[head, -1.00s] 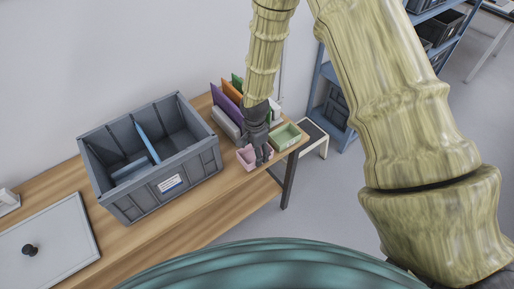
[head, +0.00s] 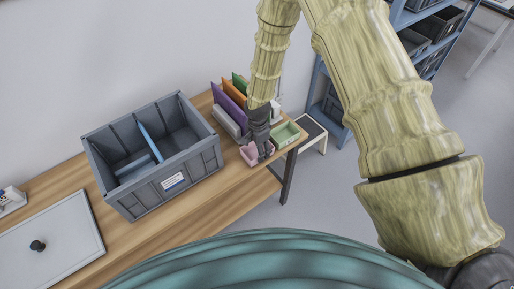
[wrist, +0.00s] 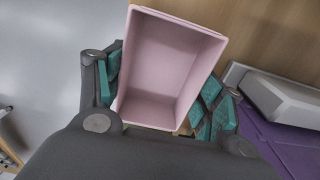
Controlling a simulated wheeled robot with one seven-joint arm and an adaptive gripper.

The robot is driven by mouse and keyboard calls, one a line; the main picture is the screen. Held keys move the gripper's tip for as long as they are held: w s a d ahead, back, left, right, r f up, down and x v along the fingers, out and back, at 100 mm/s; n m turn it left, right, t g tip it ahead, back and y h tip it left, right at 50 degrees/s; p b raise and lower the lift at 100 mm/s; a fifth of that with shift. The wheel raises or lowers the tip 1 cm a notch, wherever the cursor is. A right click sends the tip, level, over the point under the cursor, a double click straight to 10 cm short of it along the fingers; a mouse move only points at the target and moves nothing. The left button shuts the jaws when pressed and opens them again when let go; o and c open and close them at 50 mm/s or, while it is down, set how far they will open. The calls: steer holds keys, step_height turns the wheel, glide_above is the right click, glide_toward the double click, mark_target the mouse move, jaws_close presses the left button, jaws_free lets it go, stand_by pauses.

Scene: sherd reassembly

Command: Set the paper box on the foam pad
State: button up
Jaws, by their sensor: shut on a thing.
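The pink open-topped box (head: 245,155) is at the front right part of the wooden table, and I take it as the paper box. It fills the middle of the wrist view (wrist: 168,65), empty inside. My gripper (head: 257,150) reaches down to it from above. In the wrist view, the teal finger pads of my gripper (wrist: 162,92) are at both sides of the box, shut on it. The gripper hides part of the box in the head view. I cannot tell whether the box touches the table. I cannot make out a foam pad for certain.
Purple (head: 227,108) and other folders stand behind, with a grey block (head: 225,122). A large grey crate (head: 180,195) with a blue divider stands left. A pale panel (head: 65,225) with a black knob lies farther left.

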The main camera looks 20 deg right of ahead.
mark_target(257, 154)
steer(key=shift+f, duration=0.25)
steer(key=o, duration=0.9)
steer(key=shift+r, duration=0.1)
step_height(257, 154, up, 15)
steer(key=b, duration=0.4)
steer(key=shift+r+b, duration=0.2)
steer(key=shift+b, duration=0.2)
